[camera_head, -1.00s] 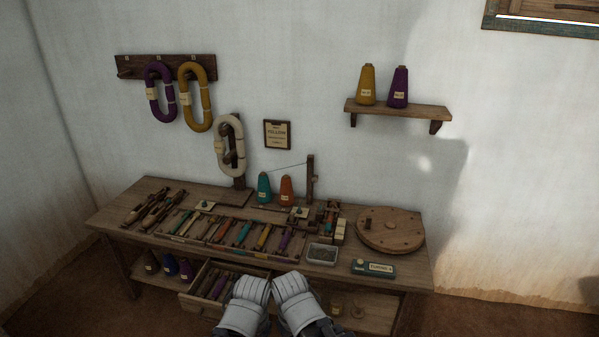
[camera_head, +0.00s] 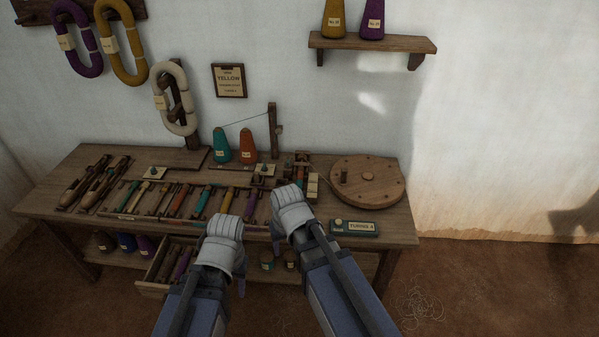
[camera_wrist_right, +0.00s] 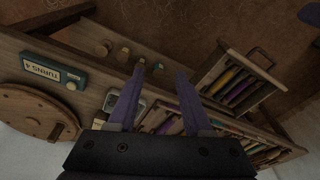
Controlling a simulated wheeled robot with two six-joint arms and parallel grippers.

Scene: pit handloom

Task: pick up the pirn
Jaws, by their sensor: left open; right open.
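Several pirns wound in different colours lie side by side in a wooden tray on the bench, among them an orange one (camera_head: 180,201), a teal one (camera_head: 202,203) and a yellow-topped one (camera_head: 227,200). More pirns lie in the pulled-out drawer (camera_head: 148,288); the right wrist view also shows this drawer (camera_wrist_right: 205,79), with yellow and purple pirns. My left gripper (camera_head: 225,238) is by the tray's front edge, its fingers mostly hidden. My right gripper (camera_head: 293,212) is over the bench right of the tray. Its fingers (camera_wrist_right: 161,76) are apart and empty in the right wrist view.
A round wooden disc (camera_head: 367,184) and a turns counter (camera_head: 354,228) stand at the bench's right. Teal (camera_head: 221,147) and orange (camera_head: 248,148) cones stand behind the tray. Boat shuttles (camera_head: 100,185) lie at the left. A wall sign (camera_head: 229,80) reads yellow.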

